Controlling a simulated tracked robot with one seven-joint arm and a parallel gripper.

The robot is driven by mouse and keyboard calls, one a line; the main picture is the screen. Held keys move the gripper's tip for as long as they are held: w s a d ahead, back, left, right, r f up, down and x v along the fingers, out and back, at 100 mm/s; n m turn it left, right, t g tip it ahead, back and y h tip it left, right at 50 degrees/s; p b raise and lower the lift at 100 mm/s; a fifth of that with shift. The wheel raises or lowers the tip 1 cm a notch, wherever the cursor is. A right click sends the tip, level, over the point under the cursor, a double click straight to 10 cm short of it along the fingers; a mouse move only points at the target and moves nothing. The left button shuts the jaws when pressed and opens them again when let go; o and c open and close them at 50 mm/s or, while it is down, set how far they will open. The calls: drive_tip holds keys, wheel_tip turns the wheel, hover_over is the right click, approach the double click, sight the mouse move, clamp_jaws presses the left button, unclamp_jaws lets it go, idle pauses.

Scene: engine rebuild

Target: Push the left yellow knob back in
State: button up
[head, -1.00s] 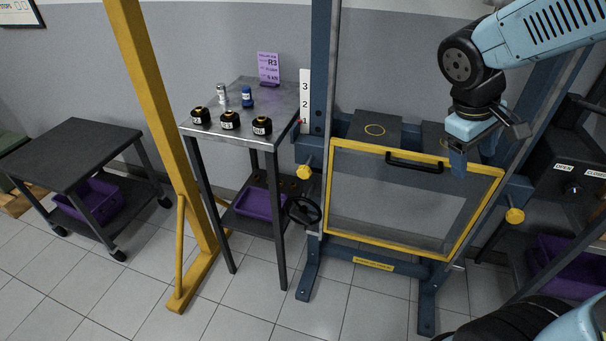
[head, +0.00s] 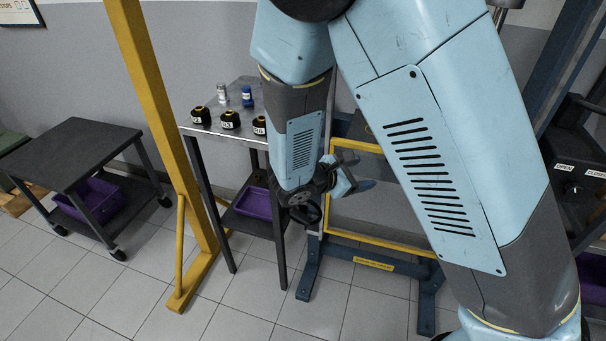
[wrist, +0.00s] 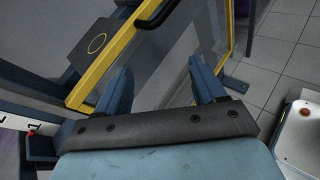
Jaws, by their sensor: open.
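The left yellow knob shows in neither current view; in the head view my arm covers its place on the left post of the blue stand. My gripper (head: 356,174) is open and empty, in front of the left part of the yellow-framed screen (head: 372,239). In the wrist view my two blue fingers (wrist: 160,82) are spread apart with nothing between them. Beyond them are the yellow frame (wrist: 112,68) and its black handle (wrist: 155,12). The right yellow knob is also hidden behind my arm.
A metal side table (head: 205,128) with black cups (head: 230,120) and small bottles stands to the left, behind a yellow post (head: 165,130). A purple bin (head: 253,202) lies on its lower shelf. Floor in front is clear.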

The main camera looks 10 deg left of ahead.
drive_tip(key=s+a+f+n+t+y, duration=0.3)
drive_tip(key=a+f+n+t+y, duration=0.15)
drive_tip(key=a+n, duration=0.3)
drive_tip(key=s+a+f+n+t+y, duration=0.35)
drive_tip(key=a+f+n, duration=0.25)
drive_tip(key=a, duration=0.3)
drive_tip(key=w, duration=1.4)
drive_tip(key=shift+w+d+r, duration=0.15)
drive_tip(key=shift+d+r, duration=0.1)
drive_tip(key=shift+d, duration=0.15)
drive_tip(key=shift+c, duration=0.4)
drive_tip(key=shift+y, duration=0.3)
clamp_jaws()
